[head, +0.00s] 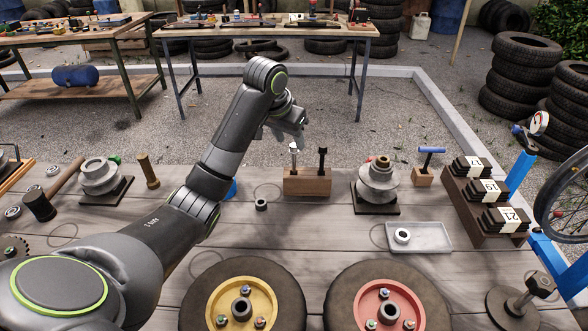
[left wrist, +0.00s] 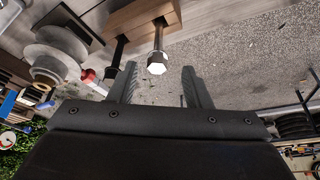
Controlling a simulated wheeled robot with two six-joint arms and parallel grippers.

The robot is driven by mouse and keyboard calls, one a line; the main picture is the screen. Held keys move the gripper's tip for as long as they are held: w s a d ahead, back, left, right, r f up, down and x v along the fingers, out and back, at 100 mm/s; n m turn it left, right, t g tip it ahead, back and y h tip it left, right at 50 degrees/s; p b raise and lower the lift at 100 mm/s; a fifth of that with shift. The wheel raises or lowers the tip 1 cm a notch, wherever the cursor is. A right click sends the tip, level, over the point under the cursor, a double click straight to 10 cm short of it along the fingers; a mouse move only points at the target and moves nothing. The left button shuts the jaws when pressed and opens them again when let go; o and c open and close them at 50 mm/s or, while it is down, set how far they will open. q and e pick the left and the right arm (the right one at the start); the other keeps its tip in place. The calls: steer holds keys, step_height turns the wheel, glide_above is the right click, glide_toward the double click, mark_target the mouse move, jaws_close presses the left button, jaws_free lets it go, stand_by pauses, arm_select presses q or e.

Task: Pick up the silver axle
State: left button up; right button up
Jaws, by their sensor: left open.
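The silver axle (head: 293,157) stands upright in a wooden block (head: 307,186), its pale hex head on top. A black axle (head: 322,160) stands beside it in the same block. My left gripper (head: 288,134) is above the silver axle's head, open and empty. In the left wrist view, the silver axle's head (left wrist: 157,62) appears between the two spread fingers of the gripper (left wrist: 159,72), near the tips. The black axle (left wrist: 119,48) lies outside the fingers there, by the left one. My right gripper is not in view.
A stepped pulley (head: 377,184) on a black base stands right of the block, near a blue-handled tool (head: 431,152) and a rack of numbered weights (head: 489,200). Two wheels, yellow-hubbed (head: 258,294) and red-hubbed (head: 357,291), lie in front. A small nut (head: 261,204) sits left of the block.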

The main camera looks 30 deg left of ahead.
mark_target(292, 146)
arm_select(q)
steer(key=shift+x, duration=2.75)
steer(key=shift+s+d, duration=0.1)
steer(key=shift+s, duration=0.05)
steer(key=shift+c, duration=0.2)
jaws_close()
